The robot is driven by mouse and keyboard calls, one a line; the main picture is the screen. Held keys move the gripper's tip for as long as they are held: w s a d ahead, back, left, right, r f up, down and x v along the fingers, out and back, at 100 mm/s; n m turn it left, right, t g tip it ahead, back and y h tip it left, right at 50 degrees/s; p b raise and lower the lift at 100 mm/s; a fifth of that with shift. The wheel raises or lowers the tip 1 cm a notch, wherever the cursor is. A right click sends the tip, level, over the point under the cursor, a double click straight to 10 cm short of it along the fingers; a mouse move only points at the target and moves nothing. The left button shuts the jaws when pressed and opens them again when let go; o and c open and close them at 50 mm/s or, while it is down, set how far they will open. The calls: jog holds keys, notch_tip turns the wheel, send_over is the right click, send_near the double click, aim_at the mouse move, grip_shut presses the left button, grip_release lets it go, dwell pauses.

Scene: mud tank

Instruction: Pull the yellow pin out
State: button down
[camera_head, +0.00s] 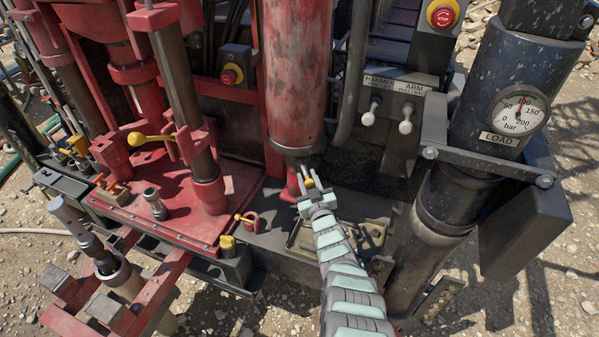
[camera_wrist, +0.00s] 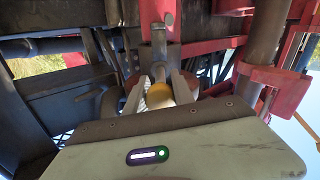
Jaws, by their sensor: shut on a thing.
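The yellow pin (camera_head: 309,183) is below the tall red cylinder (camera_head: 296,70) in the head view, near a small red bracket (camera_head: 292,187). In the wrist view its round yellow head (camera_wrist: 159,97) sits between the two fingers, with a grey shaft (camera_wrist: 158,72) running away toward a red post (camera_wrist: 158,30). My gripper (camera_head: 314,196) is shut on the pin; its pale fingers also show in the wrist view (camera_wrist: 159,88). The fingers hide part of the pin. How deep the shaft sits is not clear.
A red plate (camera_head: 200,205) with posts and a yellow-handled lever (camera_head: 145,139) lies to the left. A yellow-tipped red fitting (camera_head: 247,219) is close by on the left. A black column with a load gauge (camera_head: 519,109) stands right. Two control levers (camera_head: 388,115) are above.

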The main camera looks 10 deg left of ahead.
aim_at(310, 187)
jog(key=shift+r, duration=0.1)
jog(key=c, duration=1.1)
grip_release()
jog(key=shift+s+d, duration=0.1)
jog(key=shift+s, duration=0.05)
jog(key=shift+o, duration=0.2)
jog(key=shift+p+v, duration=0.85)
jog(key=shift+v, duration=0.55)
jog(key=shift+s, duration=0.3)
jog(key=p+v, duration=0.1)
jog(key=v, duration=0.4)
jog(key=shift+s+d, duration=0.15)
jog(key=shift+d, duration=0.15)
jog(key=shift+p+v, duration=0.55)
jog(key=shift+v, duration=0.45)
jog(key=shift+a, duration=0.15)
